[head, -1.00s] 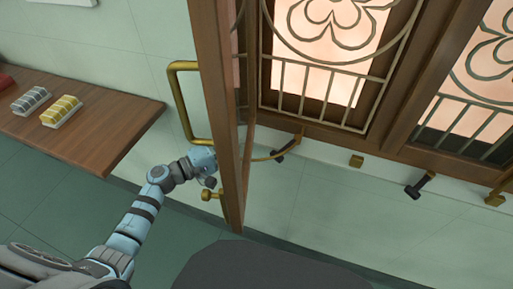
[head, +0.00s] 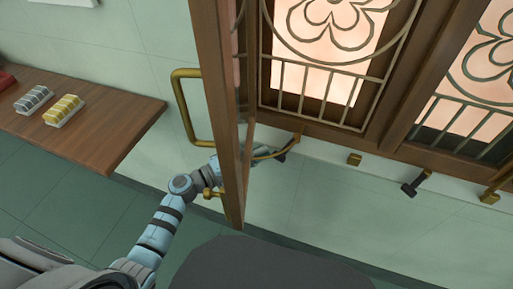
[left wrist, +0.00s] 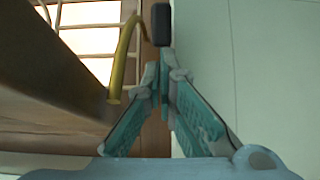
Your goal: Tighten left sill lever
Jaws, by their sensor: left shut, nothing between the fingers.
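The left sill lever (head: 287,149) sits on the sill below the window, beside the edge of the open casement panel. In the head view my left gripper (head: 274,158) is beyond that panel, at the lever's lower end and partly hidden. In the left wrist view the lever's dark grip (left wrist: 161,25) stands straight ahead of the fingertips. My left gripper (left wrist: 156,75) is shut with nothing in it there. Whether the fingertips touch the grip I cannot tell. My right gripper is in neither view.
The open wooden casement (head: 217,90) with a brass handle (head: 178,105) stands between my forearm and the lever. A curved brass stay (left wrist: 122,55) runs close left of the fingers. Another dark lever (head: 412,188) is farther right. A wooden shelf (head: 105,140) is at left.

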